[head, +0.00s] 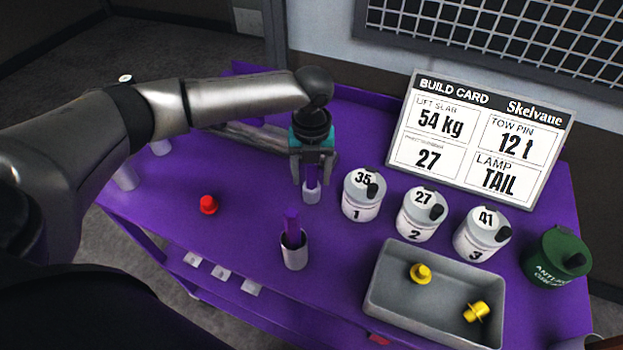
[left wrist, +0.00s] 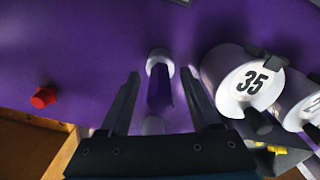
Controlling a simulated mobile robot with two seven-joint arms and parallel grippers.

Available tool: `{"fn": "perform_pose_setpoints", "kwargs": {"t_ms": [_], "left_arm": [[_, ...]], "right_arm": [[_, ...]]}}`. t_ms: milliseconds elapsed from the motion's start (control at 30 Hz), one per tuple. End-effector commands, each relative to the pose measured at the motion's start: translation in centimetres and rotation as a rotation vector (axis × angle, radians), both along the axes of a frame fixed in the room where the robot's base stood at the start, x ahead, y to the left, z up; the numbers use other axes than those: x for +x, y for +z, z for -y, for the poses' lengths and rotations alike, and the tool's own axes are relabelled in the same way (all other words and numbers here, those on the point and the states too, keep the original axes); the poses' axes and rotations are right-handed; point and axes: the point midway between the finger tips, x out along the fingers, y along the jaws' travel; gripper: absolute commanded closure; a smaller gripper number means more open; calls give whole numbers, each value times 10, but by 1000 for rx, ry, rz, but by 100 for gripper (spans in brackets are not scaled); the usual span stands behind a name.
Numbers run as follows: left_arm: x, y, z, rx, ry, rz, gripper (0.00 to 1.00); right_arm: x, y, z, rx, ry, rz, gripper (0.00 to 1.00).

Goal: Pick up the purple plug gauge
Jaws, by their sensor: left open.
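One purple plug gauge (head: 311,177) stands in a small pale holder (head: 311,193), left of the canister marked 35. My left gripper (head: 313,182) is open above it, with its fingers on either side of its upper part in the head view. In the left wrist view the purple bar (left wrist: 160,88) shows between the open fingers (left wrist: 161,76), rising from its pale holder (left wrist: 159,58); contact cannot be told. A second purple bar (head: 291,226) stands in a pale cup (head: 296,255) nearer the front. My right gripper is not in view.
Canisters marked 35 (head: 362,196), 27 (head: 421,215) and 41 (head: 481,236) stand to the right. A grey tray (head: 377,300) holds two yellow pieces. A red knob-shaped piece (head: 208,205) lies left. A green canister (head: 556,262) stands far right. The build card (head: 478,140) is behind.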

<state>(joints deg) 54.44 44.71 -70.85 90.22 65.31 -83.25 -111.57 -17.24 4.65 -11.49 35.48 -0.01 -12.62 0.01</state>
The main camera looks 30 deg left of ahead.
Motion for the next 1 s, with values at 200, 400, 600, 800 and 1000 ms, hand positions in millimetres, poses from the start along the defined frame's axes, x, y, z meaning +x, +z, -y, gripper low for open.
{"fn": "perform_pose_setpoints", "kwargs": {"t_ms": [200, 400, 600, 800, 1000], "left_arm": [[0, 0, 0, 0, 0, 0, 50], [0, 1, 0, -1, 0, 0, 72], [0, 1, 0, 0, 0, 0, 95], [0, 1, 0, 0, 1, 0, 100], [0, 1, 0, 0, 1, 1, 100]], "right_arm": [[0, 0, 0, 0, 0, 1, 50], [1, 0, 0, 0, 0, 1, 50], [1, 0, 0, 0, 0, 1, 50], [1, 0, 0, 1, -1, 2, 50], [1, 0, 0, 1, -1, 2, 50]]}}
